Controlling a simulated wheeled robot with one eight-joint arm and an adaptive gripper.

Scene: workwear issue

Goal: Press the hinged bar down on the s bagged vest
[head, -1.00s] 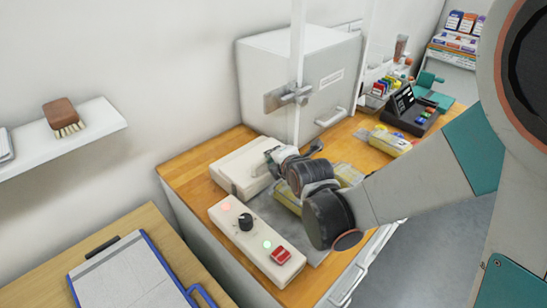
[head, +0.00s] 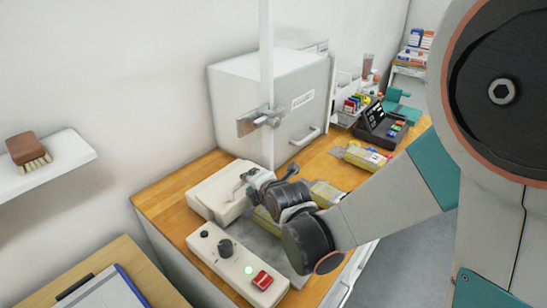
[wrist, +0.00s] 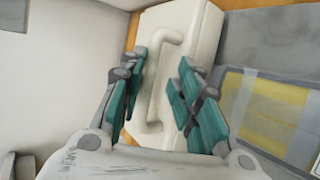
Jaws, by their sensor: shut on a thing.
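The hinged bar (head: 212,194) is a cream-white block at the left of the wooden counter. Its curved white handle (wrist: 170,38) shows in the wrist view. My gripper (wrist: 163,66) has one teal finger on each side of this handle and is shut on it; in the head view my gripper (head: 256,180) is over the bar's right side. The s bagged vest (head: 266,221), yellow with grey bands, lies just right of the bar, partly hidden by my arm. It also shows in the wrist view (wrist: 270,108). I cannot tell how firmly the bar meets the bag.
A cream control box (head: 232,262) with a black knob, lit green lamp and red switch stands in front of the bar. A white cabinet (head: 270,100) and upright post (head: 266,60) stand behind. Another yellow bag (head: 364,157) and a black terminal (head: 382,125) lie farther right.

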